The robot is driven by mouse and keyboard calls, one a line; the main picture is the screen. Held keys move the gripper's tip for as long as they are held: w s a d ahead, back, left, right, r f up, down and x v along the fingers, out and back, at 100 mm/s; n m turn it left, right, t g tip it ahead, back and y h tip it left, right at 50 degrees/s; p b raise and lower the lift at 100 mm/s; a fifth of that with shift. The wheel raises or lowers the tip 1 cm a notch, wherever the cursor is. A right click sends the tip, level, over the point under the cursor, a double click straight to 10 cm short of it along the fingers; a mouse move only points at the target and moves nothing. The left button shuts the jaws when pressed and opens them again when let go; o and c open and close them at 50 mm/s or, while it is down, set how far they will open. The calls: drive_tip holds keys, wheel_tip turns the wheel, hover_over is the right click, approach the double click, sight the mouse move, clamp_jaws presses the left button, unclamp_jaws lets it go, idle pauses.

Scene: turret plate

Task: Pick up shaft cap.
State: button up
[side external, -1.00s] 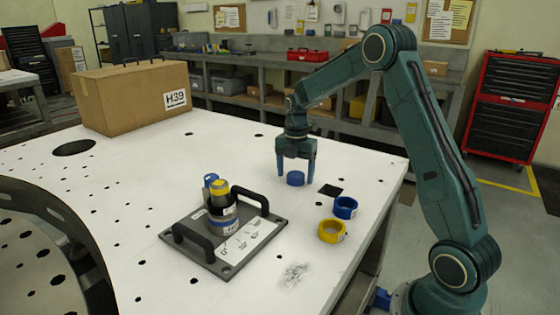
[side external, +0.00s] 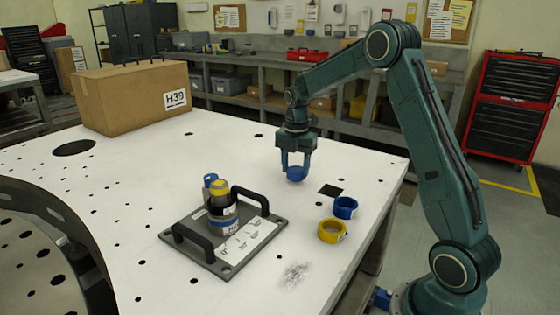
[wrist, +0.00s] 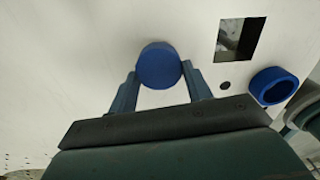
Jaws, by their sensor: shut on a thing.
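The shaft cap is a short, solid blue cylinder (side external: 296,173). My gripper (side external: 296,168) is shut on it, with one finger on each side. In the wrist view the cap (wrist: 159,66) shows its round blue face between the two fingertips of my gripper (wrist: 158,75). It appears held a little above the white table, but the exact gap is hard to tell.
A blue ring (side external: 345,207) and a yellow ring (side external: 332,231) lie on the white table (side external: 130,200) near its right edge. A square hole (side external: 330,190) is beside them. A dark plate with handles (side external: 206,268) bears a stack of rings. A cardboard box (side external: 130,97) stands at the back left.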

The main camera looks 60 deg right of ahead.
wheel_tip(320, 180, up, 18)
drive_tip(key=shift+r, duration=0.15)
idle(0.3)
drive_tip(key=shift+a, duration=0.1)
idle(0.5)
hover_over(218, 184)
drive_tip(key=shift+f+n, duration=0.25)
drive_tip(key=shift+n, duration=0.05)
drive_tip(key=shift+f, duration=0.45)
drive_tip(key=shift+f, duration=3.5)
drive_tip(key=shift+f, duration=0.15)
